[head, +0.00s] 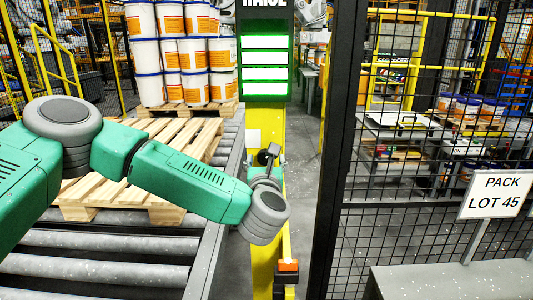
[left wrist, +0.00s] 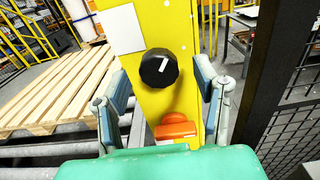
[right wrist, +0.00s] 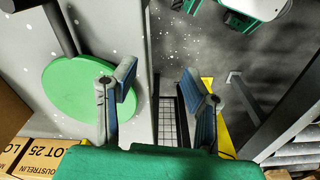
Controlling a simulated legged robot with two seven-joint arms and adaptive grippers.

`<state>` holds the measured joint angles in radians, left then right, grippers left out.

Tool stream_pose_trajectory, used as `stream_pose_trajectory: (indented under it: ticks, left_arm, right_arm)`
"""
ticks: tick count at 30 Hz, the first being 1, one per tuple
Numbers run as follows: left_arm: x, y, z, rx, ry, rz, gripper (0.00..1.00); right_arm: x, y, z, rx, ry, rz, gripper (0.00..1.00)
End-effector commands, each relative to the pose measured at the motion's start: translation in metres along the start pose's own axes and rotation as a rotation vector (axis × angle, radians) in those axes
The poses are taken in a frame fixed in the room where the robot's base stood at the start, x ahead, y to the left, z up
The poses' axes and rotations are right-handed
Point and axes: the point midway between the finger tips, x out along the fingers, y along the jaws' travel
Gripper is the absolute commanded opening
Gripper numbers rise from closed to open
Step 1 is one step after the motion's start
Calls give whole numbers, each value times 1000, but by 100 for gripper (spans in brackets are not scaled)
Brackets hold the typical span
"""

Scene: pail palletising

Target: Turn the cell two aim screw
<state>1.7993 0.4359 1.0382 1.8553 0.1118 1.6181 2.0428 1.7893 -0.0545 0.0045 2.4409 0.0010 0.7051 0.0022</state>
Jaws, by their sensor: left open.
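A black round knob with a white line (left wrist: 159,68), which looks like the aim screw, sits on the yellow post (left wrist: 118,38) in the left wrist view. My left gripper (left wrist: 161,82) is open, with one finger on each side of the knob in the picture; no contact shows, and I cannot tell the depth between them. In the head view my left gripper (head: 268,158) is at the yellow post, partly hidden by my wrist. An orange block (left wrist: 175,128) is below the knob. My right gripper (right wrist: 160,82) is open and empty, seen only in the right wrist view.
A wooden pallet (head: 180,135) lies on the roller conveyor (head: 100,262), with stacked pails (head: 180,50) behind. A black mesh fence (head: 345,130) stands right of the post. A green disc (right wrist: 90,90) on a grey surface is beside my right gripper. A "PACK LOT 45" sign (head: 494,195) stands right.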

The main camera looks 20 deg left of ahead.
Motion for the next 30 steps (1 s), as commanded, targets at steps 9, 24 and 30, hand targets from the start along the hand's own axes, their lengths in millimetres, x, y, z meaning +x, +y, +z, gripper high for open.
stream_pose_trajectory:
  ticks: [9, 24, 30]
  left_arm:
    - [29, 0, -1, 1, 0, -1, 55]
    - [30, -1, -1, 0, 0, -2, 5]
    - [30, -1, -1, 17, 0, -2, 5]
  right_arm:
    - [-6, 0, 0, 0, 0, 0, 40]
    - [-6, 0, 0, 0, 0, 0, 40]
    - [-4, 0, 0, 0, 0, 0, 40]
